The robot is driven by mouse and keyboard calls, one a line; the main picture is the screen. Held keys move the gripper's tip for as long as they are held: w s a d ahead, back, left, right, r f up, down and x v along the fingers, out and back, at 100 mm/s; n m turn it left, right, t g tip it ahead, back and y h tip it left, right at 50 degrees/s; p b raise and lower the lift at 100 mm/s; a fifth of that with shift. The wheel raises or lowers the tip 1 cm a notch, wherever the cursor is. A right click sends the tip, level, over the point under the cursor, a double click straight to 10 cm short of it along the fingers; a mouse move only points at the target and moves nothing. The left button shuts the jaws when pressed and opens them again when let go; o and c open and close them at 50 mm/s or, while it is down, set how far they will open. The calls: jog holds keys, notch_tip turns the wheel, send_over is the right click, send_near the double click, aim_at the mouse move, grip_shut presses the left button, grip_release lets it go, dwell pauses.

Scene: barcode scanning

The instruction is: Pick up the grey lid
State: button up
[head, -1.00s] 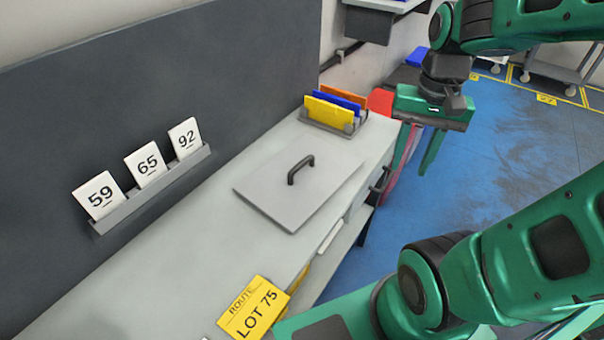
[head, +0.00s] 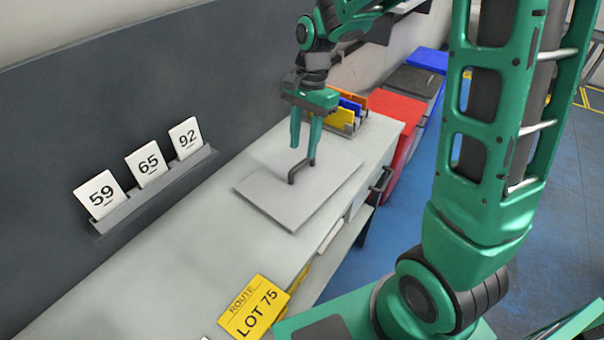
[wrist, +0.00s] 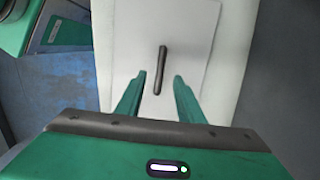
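The grey lid (head: 275,202) is a flat square plate lying on the pale worktop, with a dark bar handle (head: 294,175) standing up from its middle. The lid (wrist: 132,62) and its handle (wrist: 161,70) also show in the wrist view. My gripper (head: 304,156) is above the lid, fingers pointing down, close to the handle. In the wrist view my gripper (wrist: 161,75) is open, with one finger on each side of the handle and a gap on both sides. Part of the handle is hidden behind a finger in the head view.
A rack with yellow, blue and orange cards (head: 340,116) stands just behind the lid. Number cards (head: 147,163) sit on a ledge on the dark panel at left. Red (head: 395,125) and blue bins stand beyond the worktop.

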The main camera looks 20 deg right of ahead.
aim_at(302, 161)
jog(key=shift+a+f, duration=0.15)
jog(key=shift+f, duration=1.7)
jog(key=shift+a+f, duration=0.15)
jog(key=shift+f, duration=1.7)
grip_shut()
